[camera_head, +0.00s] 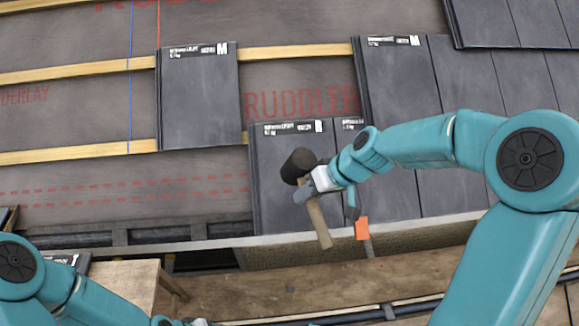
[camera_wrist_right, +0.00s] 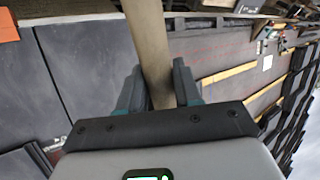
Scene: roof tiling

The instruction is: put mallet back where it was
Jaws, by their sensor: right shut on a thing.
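The mallet has a dark rounded head (camera_head: 298,165) and a pale wooden handle (camera_head: 318,220). My right gripper (camera_head: 308,190) is shut on the handle just below the head and holds the mallet in front of the lower roof tiles. In the right wrist view, the handle (camera_wrist_right: 150,50) runs between the two fingers of my right gripper (camera_wrist_right: 160,88). My left arm shows at the lower left of the head view. My left gripper (camera_head: 185,321) is mostly cut off at the bottom edge, so its jaws cannot be made out.
Dark tiles (camera_head: 395,85) cover the right of the roof; a single tile (camera_head: 198,95) lies on wooden battens (camera_head: 75,72) at left. An orange-marked tool (camera_head: 362,228) hangs at the eave beside the mallet. Wooden planks (camera_head: 225,285) lie below.

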